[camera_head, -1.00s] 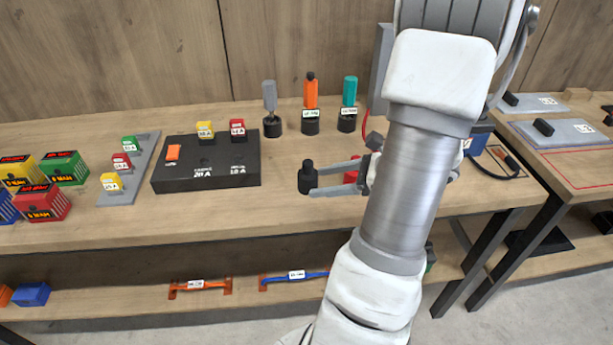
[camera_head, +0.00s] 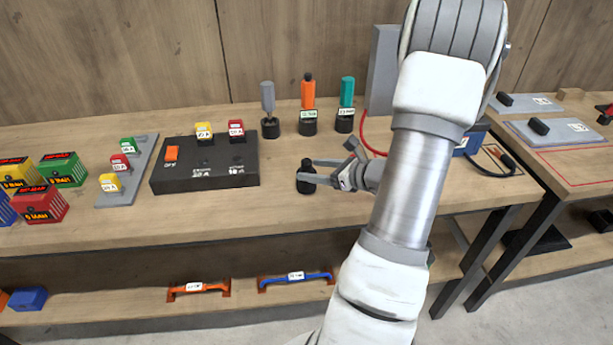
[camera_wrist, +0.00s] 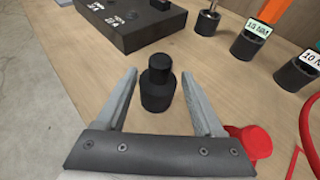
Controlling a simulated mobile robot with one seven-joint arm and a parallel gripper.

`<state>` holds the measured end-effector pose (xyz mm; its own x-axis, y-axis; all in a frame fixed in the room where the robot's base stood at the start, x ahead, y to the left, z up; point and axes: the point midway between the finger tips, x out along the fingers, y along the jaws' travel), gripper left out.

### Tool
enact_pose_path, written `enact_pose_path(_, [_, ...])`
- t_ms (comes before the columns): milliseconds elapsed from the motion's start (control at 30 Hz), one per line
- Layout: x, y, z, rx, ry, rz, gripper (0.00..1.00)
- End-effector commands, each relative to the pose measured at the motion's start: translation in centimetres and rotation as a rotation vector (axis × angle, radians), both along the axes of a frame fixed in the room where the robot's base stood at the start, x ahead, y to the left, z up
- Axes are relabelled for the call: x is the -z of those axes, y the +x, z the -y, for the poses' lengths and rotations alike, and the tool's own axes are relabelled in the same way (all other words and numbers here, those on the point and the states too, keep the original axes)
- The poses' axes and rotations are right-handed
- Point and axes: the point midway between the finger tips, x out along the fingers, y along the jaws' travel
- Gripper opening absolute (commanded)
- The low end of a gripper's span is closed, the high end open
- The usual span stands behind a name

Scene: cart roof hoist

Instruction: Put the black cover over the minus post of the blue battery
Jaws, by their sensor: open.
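The black cover (camera_head: 306,185), a stepped cylinder with a narrower top, stands upright on the bench. It also shows in the wrist view (camera_wrist: 157,94). My gripper (camera_head: 306,169) is open, with one finger on each side of the cover. In the wrist view (camera_wrist: 160,72) gaps show between the cover and both fingers. The blue battery (camera_head: 468,143) is at the right of the bench, mostly hidden behind my arm. Its minus post cannot be seen.
A red cap (camera_wrist: 250,145) lies close beside my right finger in the wrist view. A black fuse block (camera_head: 205,177) is left of the cover. Several tools in black holders (camera_head: 308,123) stand behind it. A red cable (camera_head: 366,135) runs near the battery.

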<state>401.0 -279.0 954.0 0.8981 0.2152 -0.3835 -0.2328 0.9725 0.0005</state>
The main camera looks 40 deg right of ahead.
Motion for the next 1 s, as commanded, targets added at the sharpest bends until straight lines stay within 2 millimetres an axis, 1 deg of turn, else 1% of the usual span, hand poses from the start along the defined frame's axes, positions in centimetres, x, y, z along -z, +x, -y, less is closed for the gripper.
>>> enact_pose_path(167, [0.3, 1.2, -0.4, -0.004, 0.0, 0.002, 0.69])
enact_pose_path(300, [0.9, 3.2, -1.0, -0.004, 0.001, 0.002, 0.69])
enact_pose_path(433, [1.6, 4.7, -1.3, -0.002, 0.001, 0.001, 0.69])
enact_pose_path(533, [1.7, 5.2, -1.4, -0.001, 0.001, 0.001, 0.69])
enact_pose_path(733, [1.7, 5.2, -1.4, 0.0, 0.0, 0.0, 0.69])
enact_pose_path(767, [1.7, 5.2, -1.4, 0.0, -0.001, 0.0, 0.68])
enact_pose_path(800, [1.7, 5.2, -1.4, 0.0, -0.001, 0.0, 0.6])
enact_pose_path(867, [1.7, 5.2, -1.4, 0.0, -0.001, 0.001, 0.5])
enact_pose_path(1000, [1.7, 5.2, -1.4, 0.0, 0.0, 0.0, 0.24])
